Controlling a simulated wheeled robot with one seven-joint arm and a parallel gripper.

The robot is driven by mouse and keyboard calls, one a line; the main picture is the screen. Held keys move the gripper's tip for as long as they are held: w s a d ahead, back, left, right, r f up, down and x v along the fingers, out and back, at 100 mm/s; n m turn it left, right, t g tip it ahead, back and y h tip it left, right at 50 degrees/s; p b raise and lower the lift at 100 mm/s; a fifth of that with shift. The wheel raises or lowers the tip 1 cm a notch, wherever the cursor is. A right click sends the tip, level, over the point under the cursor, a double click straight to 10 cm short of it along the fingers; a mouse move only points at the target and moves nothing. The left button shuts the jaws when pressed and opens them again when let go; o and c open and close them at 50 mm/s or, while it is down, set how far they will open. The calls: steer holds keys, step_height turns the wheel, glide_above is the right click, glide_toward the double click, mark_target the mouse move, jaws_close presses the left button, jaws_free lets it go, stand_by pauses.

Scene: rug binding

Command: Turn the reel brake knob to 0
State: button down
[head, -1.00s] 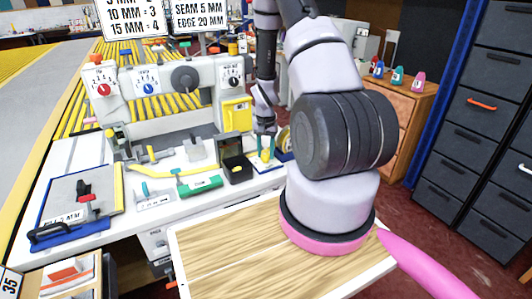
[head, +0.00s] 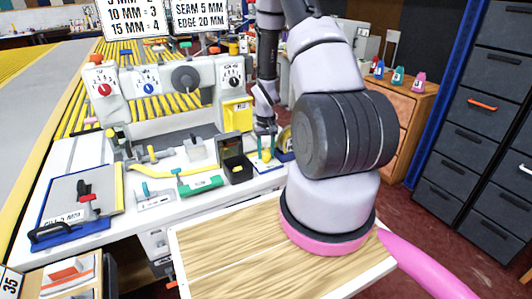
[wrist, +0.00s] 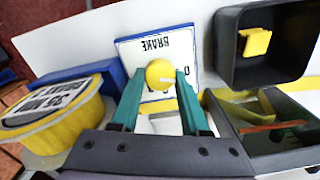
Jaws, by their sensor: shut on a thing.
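The brake knob (wrist: 159,74) is a round yellow knob on a white plate (wrist: 128,55) marked BRAKE, which appears upside down in the wrist view. A pale pointer mark lies on the knob, roughly toward the right of that view. A figure that looks like 0 shows beside the right finger; other scale figures are mostly hidden. My gripper (wrist: 162,77) has teal fingers on both sides of the knob and is shut on it. In the head view the brake plate (head: 268,165) is small, and my arm comes down behind it.
A black open bin (wrist: 225,55) with a yellow piece inside stands right of the plate in the wrist view. A yellow-flanged reel (wrist: 50,112) lies left. A wooden board (head: 225,250) is nearer.

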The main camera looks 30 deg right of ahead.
mark_target(266, 154)
steer(key=shift+c, duration=2)
jaws_free()
step_height(266, 154, up, 11)
